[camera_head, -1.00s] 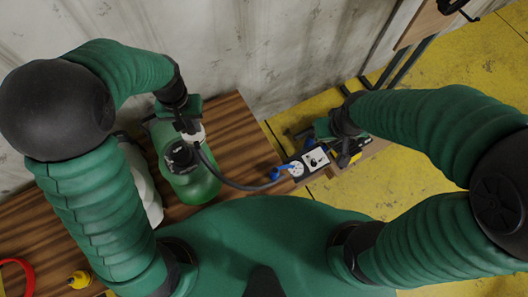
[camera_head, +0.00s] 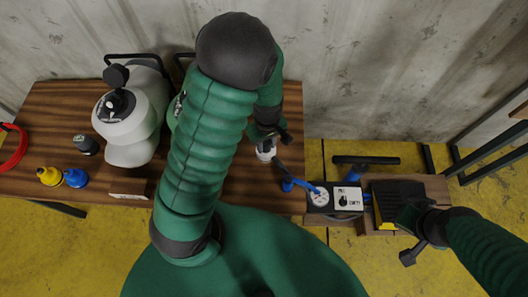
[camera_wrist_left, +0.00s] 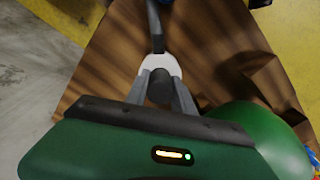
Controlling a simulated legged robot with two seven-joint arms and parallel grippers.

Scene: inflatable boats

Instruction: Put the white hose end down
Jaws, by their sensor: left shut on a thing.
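The white hose end (camera_head: 266,151) hangs at my left gripper (camera_head: 268,132), over the right part of the wooden table. In the left wrist view, the white hose end (camera_wrist_left: 160,65) is between the two fingers of my left gripper (camera_wrist_left: 161,92), which is shut on it. A dark hose (camera_wrist_left: 154,25) runs on from it. I cannot tell from these views whether it touches the wood. My right gripper (camera_head: 408,234) is at the right, beside a black pedal; its jaws are unclear.
The wooden table (camera_head: 285,105) has bare wood at its right end. A green bottle (camera_wrist_left: 262,140) is close to my left gripper. A box with a gauge (camera_head: 333,199) and a black pedal (camera_head: 398,195) lie to the right.

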